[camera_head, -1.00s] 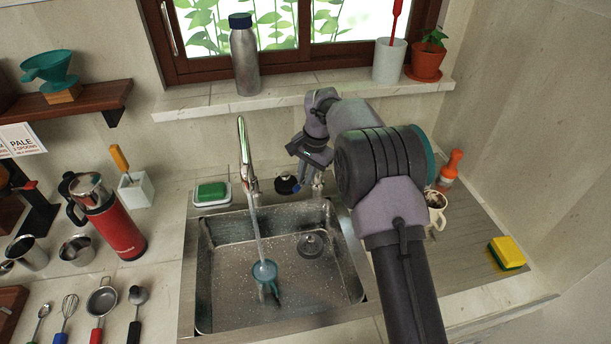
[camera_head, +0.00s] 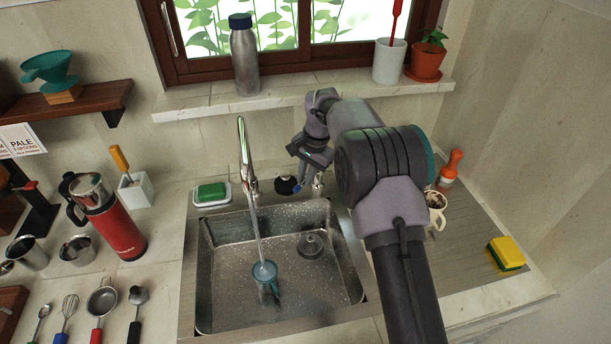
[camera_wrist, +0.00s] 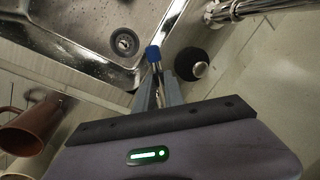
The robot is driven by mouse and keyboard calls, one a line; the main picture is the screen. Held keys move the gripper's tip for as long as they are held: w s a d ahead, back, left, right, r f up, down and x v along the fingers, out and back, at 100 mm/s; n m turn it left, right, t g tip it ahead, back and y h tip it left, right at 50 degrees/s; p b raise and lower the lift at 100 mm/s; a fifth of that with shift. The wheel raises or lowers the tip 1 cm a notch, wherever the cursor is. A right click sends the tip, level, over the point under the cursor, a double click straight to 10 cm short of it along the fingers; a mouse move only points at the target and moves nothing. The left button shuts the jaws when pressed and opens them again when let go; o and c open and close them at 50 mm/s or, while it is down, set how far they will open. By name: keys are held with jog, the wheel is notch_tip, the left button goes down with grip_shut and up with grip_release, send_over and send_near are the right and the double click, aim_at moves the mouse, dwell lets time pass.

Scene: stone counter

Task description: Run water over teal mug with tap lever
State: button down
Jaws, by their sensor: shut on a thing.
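The teal mug (camera_head: 264,271) stands in the sink (camera_head: 225,300), its mouth upward. Water falls in a thin stream (camera_head: 257,228) from the tap spout (camera_head: 243,150) onto the mug's mouth. My gripper (camera_head: 314,183) is behind the sink's back right. In the wrist view, its fingers (camera_wrist: 157,92) are shut on the tap lever, whose blue end (camera_wrist: 153,54) shows beyond the fingertips. The lever's base is largely hidden by the gripper in the head view.
A black round item (camera_head: 287,185) sits beside my gripper, close behind the sink. A drain (camera_head: 311,244) is in the basin. A green sponge in a dish (camera_head: 211,194) lies left of the tap. A white cup (camera_head: 436,210) is right of my arm.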

jog(key=shift+s+d+n+g+p, duration=0.1)
jog(key=shift+d+n+g+p, duration=0.15)
jog(key=shift+d+n+p, duration=1)
jog(key=shift+s+d+n+g+p, duration=0.25)
jog(key=shift+d+n+p, duration=0.45)
jog(key=shift+n+p, duration=1)
jog(key=shift+d+n+g+p, duration=0.3)
jog(key=shift+d+n+p, duration=0.65)
jog(key=shift+n+p, duration=0.55)
jog(key=c, duration=1.4)
grip_release()
jog(key=shift+d, duration=0.1)
jog(key=shift+c, duration=0.2)
jog(key=d+r+p, duration=0.3)
jog(key=r+p, duration=0.1)
jog(key=r, duration=1.3)
jog(key=shift+w+d, duration=0.15)
jog(key=shift+w, duration=0.15)
